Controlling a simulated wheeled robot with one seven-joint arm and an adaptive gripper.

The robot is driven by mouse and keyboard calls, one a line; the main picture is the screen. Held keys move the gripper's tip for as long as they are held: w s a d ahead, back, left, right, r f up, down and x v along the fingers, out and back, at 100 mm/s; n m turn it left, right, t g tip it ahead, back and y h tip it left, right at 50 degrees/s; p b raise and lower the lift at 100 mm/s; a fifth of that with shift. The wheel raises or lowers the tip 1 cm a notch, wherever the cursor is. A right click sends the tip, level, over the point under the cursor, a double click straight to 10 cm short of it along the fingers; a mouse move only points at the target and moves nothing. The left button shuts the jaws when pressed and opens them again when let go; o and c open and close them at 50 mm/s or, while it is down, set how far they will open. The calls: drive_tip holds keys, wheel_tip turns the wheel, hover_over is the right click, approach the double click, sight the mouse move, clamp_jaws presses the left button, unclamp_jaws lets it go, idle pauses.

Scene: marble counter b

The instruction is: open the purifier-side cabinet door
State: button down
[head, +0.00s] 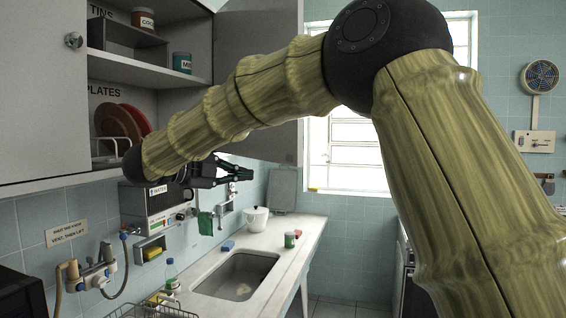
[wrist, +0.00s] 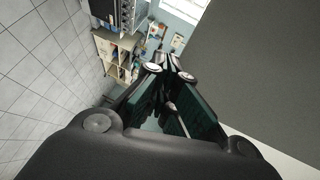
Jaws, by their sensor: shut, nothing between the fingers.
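The upper wall cabinet has two grey doors. Its right door (head: 262,75), on the side above the grey box marked WATER (head: 150,205), stands swung wide open, and the shelves show. Its left door (head: 40,95) is closed, with a round metal knob (head: 73,40). My gripper (head: 248,172) is in front of the cabinet, low by the open door's lower edge; my arm hides part of the opening. In the wrist view my gripper (wrist: 168,68) is shut and empty, and a large plain grey panel (wrist: 255,65), which looks like the open door, fills the right side.
Shelves hold red plates (head: 118,122), a rack and cans (head: 182,62). Below are a sink (head: 235,277), a white pot (head: 256,218), a soap bottle (head: 171,272) and a wall tap with hoses (head: 97,270). A window (head: 345,150) is behind. Floor right of the counter looks clear.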

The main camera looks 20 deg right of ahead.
drive_tip(key=s+a+r+m+g, duration=0.1)
drive_tip(key=s+a+r+m, duration=0.1)
drive_tip(key=s+r, duration=0.4)
drive_tip(key=y+p, duration=0.1)
drive_tip(key=p, duration=0.5)
approach(290, 158)
drive_tip(key=shift+g, duration=0.3)
drive_tip(key=x, duration=0.7)
drive_tip(key=shift+w+d+r, duration=0.1)
drive_tip(key=shift+d, duration=0.05)
drive_tip(key=shift+d, duration=0.1)
